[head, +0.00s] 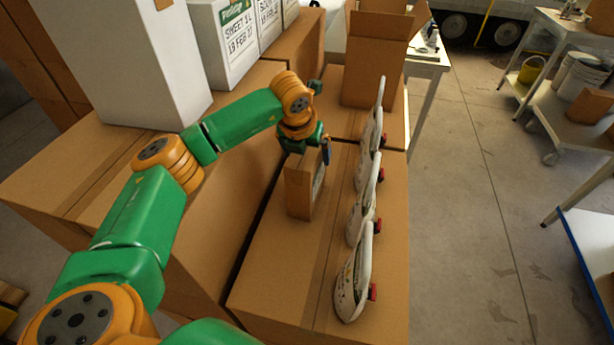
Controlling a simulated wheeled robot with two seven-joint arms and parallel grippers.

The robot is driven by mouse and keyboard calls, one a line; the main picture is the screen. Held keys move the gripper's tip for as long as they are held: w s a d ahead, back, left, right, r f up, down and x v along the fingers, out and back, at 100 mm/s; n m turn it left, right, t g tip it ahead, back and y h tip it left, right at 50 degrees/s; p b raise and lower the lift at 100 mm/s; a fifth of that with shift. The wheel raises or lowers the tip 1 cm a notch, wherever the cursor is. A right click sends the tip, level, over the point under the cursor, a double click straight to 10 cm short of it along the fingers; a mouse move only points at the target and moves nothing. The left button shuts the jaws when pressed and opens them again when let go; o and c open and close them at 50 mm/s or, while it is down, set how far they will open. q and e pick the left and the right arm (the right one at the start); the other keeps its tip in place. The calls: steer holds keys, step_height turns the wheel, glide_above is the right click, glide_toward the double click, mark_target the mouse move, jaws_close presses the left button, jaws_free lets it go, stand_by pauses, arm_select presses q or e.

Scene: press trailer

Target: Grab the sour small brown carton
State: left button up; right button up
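A small brown carton (299,190) stands upright on a large brown box, left of a row of white containers. Its right face carries a pale label that I cannot read from this angle. My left gripper (318,154) is at the top of this carton, pointing down. One dark finger shows at the carton's upper right edge. The other finger is hidden, so I cannot tell whether the gripper is closed on the carton. My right gripper is not in view.
Several white containers with red caps (354,282) line the box's right side. White cartons (222,45) marked SWEET and SOUR stand at the back left. An open brown box (372,75) stands behind. Floor (455,230) is clear right; tables stand beyond.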

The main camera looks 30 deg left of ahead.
arm_select(q)
jaws_close()
steer(key=shift+w, duration=0.1)
steer(key=shift+r, duration=0.1)
